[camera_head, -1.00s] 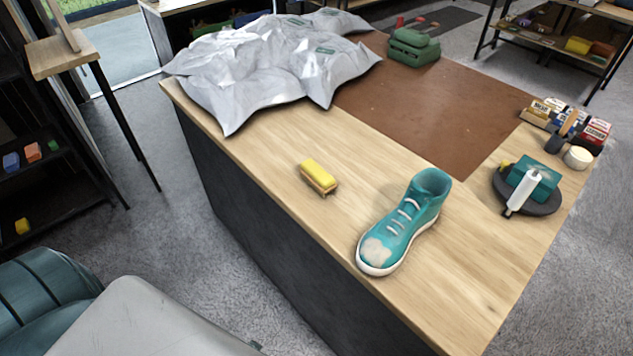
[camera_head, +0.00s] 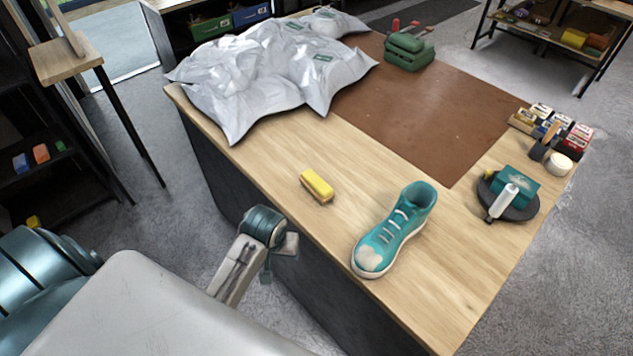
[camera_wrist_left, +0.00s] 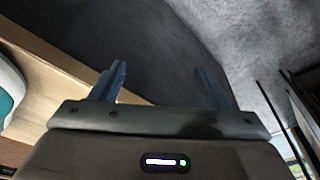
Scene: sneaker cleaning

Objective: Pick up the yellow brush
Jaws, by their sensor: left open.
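The yellow brush (camera_head: 317,185) lies on the wooden bench top near its left edge, with a yellow upper and a tan underside. A teal sneaker (camera_head: 396,230) with a pale stained toe stands to its right. It shows partly at the left edge of the left wrist view (camera_wrist_left: 8,92). My left arm is below and left of the brush, beside the bench. My left gripper (camera_wrist_left: 160,82) is open and empty, its two fingers spread over dark floor and the bench side. The brush is not visible in the wrist view. My right gripper is not in view.
The bench (camera_head: 440,300) has a brown mat (camera_head: 430,110) across its middle. A dark round tray (camera_head: 525,207) holds a teal box and a white tube. Small boxes (camera_head: 575,140) stand at right. Bench top around the brush is clear.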

